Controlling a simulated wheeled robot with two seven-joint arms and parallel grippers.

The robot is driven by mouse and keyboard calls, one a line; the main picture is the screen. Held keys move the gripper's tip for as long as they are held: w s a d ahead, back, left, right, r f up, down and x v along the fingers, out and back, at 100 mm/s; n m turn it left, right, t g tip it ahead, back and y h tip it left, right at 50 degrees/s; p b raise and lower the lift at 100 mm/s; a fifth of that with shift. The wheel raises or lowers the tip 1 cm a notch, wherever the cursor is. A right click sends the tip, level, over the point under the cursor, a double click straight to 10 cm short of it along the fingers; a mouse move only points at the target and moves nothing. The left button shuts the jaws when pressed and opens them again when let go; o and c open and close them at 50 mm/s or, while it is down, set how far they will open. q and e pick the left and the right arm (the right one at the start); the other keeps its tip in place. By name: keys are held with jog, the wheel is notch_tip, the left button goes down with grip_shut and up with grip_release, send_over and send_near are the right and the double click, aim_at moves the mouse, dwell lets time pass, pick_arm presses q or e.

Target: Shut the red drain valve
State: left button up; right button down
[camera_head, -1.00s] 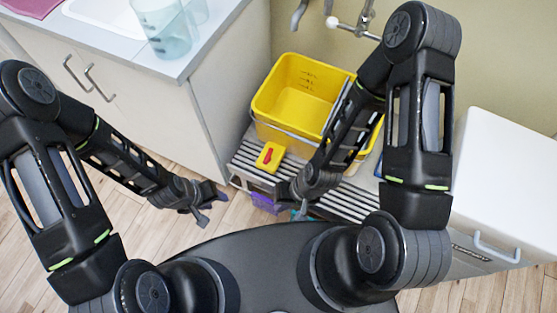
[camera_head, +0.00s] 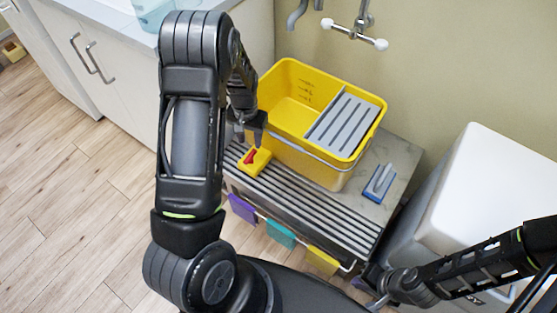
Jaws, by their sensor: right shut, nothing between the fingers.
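The red drain valve (camera_head: 249,157) is a small red handle on a yellow block (camera_head: 258,166). My right gripper (camera_head: 372,288) is shut and empty, low at the right in front of the bench.
The yellow bucket (camera_head: 288,98) with a grey wringer (camera_head: 346,122) stands on the bench (camera_head: 335,222). A blue-grey brush (camera_head: 380,182) lies to its right. Coloured cloths (camera_head: 281,235) hang in front. A white-lidded bin (camera_head: 480,190) is at right, a tap (camera_head: 355,30) above.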

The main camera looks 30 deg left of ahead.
aim_at(250, 155)
pick_arm(q)
jog(key=shift+s+f, duration=0.15)
jog(key=shift+s, duration=0.35)
jog(key=shift+f+b, duration=0.55)
jog(key=shift+f, duration=3.35)
grip_shut()
